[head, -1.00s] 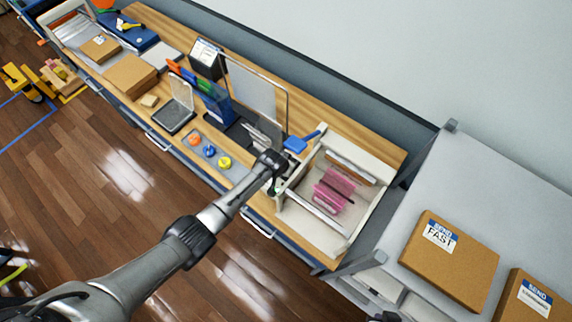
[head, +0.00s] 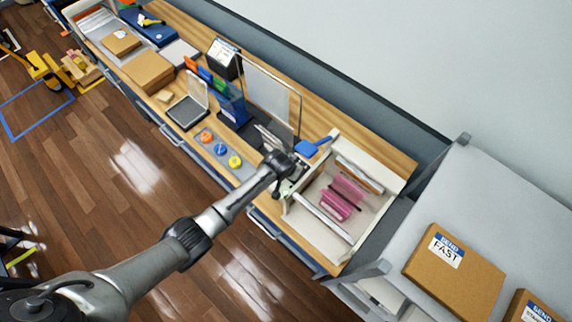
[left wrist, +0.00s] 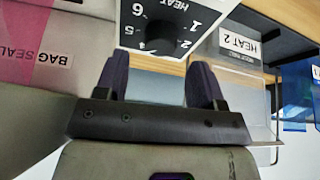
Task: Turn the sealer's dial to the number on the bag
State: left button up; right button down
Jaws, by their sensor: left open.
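The sealer (head: 352,238) is a cream open-topped box at the right end of the bench, with pink material (head: 335,205) inside. I cannot tell the dial's setting. A white label reading HEAT 2 (left wrist: 238,44) sits on a clear sheet or bag right of the dial. My left gripper (left wrist: 160,80) is open, its dark fingers pointing toward the dial face, with nothing visibly between them. In the head view it (head: 284,186) is at the sealer's left side. My right gripper is not in view.
A blue-handled tool (head: 312,146) lies behind the sealer. A grey table with cartons (head: 455,275) is at the right.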

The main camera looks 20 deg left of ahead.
pick_arm(q)
jog(key=v, duration=1)
